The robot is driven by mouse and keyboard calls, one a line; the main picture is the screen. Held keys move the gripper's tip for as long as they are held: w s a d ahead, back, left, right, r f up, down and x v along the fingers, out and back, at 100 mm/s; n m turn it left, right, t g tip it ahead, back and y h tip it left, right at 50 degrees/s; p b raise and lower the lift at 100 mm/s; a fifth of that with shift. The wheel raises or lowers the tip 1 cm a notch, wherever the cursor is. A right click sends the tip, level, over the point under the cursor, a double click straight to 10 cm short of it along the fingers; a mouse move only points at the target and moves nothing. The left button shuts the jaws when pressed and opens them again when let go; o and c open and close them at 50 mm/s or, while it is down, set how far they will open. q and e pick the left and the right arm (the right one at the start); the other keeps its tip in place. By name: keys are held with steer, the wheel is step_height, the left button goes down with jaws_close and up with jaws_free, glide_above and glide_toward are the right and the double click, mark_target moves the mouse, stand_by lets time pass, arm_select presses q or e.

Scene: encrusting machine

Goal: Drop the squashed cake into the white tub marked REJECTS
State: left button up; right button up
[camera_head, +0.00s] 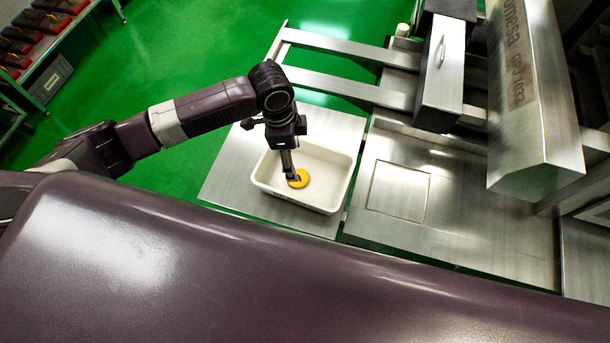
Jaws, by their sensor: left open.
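The white tub (325,197) stands on a steel shelf; no REJECTS marking is readable from here. A flat, round yellow cake (301,181) shows inside the tub's outline, toward its left half. My left gripper (292,175) points down over the tub, its jaws open, with its fingertips right at the cake and covering part of it. I cannot tell whether they touch it. My right gripper is not in view.
The steel shelf (228,180) has bare room left of the tub. A steel machine (530,110) with a flat deck (470,225) stands to the right. A rack with dark red trays (40,22) is at the far left, across green floor.

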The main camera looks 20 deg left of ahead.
arm_select(q)
step_height(320, 180, up, 9)
steer(key=a, duration=0.1)
steer(key=shift+s, duration=0.2)
steer(key=shift+f, duration=0.1)
stand_by(0.4)
